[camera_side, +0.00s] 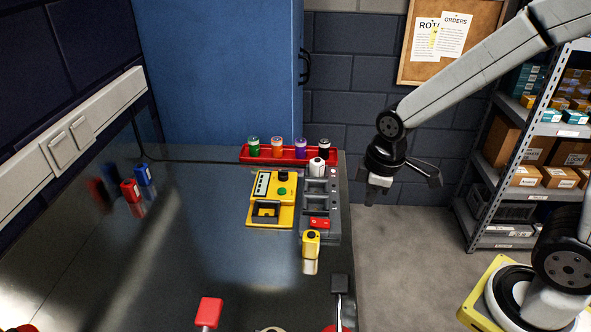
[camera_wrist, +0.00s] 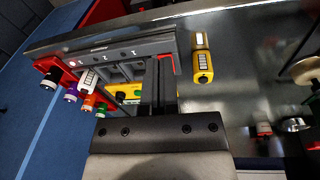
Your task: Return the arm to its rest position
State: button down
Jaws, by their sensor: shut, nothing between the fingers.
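My gripper (camera_side: 371,198) hangs in the air to the right of the bench (camera_side: 100,262), clear of its edge, and is shut with nothing in it. In the wrist view its dark fingers (camera_wrist: 158,66) are together, pointing toward the grey dock (camera_wrist: 120,53) and hiding part of it. The arm reaches in from the upper right of the side view. No rest stand or marker can be made out.
The grey dock (camera_side: 332,205) holds a white block (camera_side: 316,167). Next to it are a yellow device (camera_side: 262,212), a yellow block (camera_side: 311,243) and a red tray (camera_side: 243,154) of jars. A shelf rack (camera_side: 477,229) stands right; open floor (camera_side: 410,260) lies between.

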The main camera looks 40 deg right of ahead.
jog(key=s+m, duration=0.1)
jog(key=m, duration=0.1)
jog(key=s+d+f+m, duration=0.1)
jog(key=m, duration=0.2)
jog(key=s+f+m+t, duration=0.1)
jog(key=m, duration=0.1)
jog(key=shift+s+d+m, duration=0.15)
jog(key=shift+s+m, duration=0.05)
jog(key=shift+m, duration=0.1)
dwell(0.8)
